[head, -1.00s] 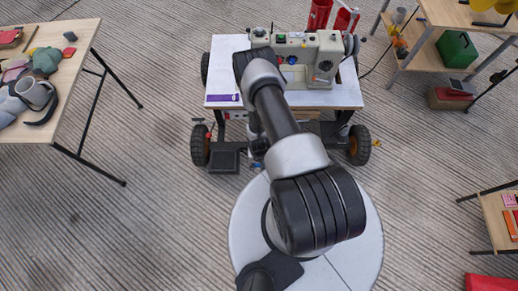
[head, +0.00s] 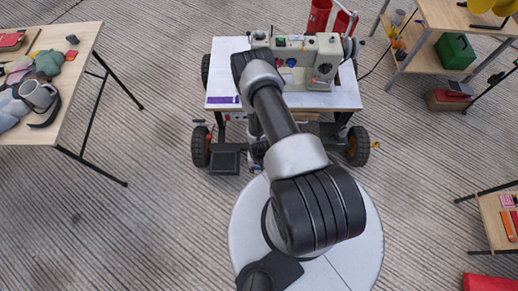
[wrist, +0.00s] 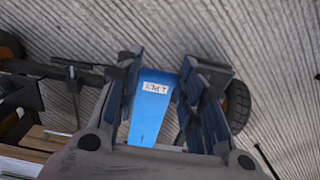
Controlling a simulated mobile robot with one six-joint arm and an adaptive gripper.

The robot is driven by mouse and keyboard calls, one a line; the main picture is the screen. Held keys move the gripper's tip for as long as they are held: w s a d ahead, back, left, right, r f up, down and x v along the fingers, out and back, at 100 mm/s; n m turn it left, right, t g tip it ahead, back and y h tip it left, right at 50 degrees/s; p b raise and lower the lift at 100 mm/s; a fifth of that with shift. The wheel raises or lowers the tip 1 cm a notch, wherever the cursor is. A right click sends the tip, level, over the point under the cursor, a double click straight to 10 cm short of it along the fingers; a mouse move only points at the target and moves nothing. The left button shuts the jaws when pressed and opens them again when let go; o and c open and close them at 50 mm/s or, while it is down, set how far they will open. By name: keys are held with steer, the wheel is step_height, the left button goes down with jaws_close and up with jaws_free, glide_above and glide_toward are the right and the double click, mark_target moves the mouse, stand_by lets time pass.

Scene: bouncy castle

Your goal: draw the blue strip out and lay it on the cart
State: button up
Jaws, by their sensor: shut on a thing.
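The blue strip (wrist: 150,115) with a small white label shows in the wrist view between the fingers of my gripper (wrist: 164,68). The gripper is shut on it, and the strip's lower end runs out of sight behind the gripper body. The ribbed floor lies beyond the fingertips. In the head view the gripper and strip are hidden behind my arm at the cart. The cart (head: 226,72) has a white top and dark wheels, and a cream sewing machine (head: 325,62) stands on it.
A purple strip (head: 222,100) lies at the cart top's front left. Red cylinders (head: 319,17) stand at the machine's back. A cluttered table (head: 70,80) is at left; a shelf with a green box (head: 456,50) is at right.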

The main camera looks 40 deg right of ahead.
steer(key=shift+s+a+r+p, duration=0.15)
steer(key=shift+s+r+p, duration=0.05)
steer(key=shift+r+p, duration=0.6)
steer(key=shift+s+a+r+p, duration=0.2)
steer(key=shift+r+p, duration=0.35)
steer(key=shift+r, duration=0.4)
steer(key=shift+s+a+r+p, duration=0.1)
steer(key=shift+s+r+p, duration=0.15)
steer(key=shift+r+p, duration=0.55)
steer(key=shift+r, duration=0.1)
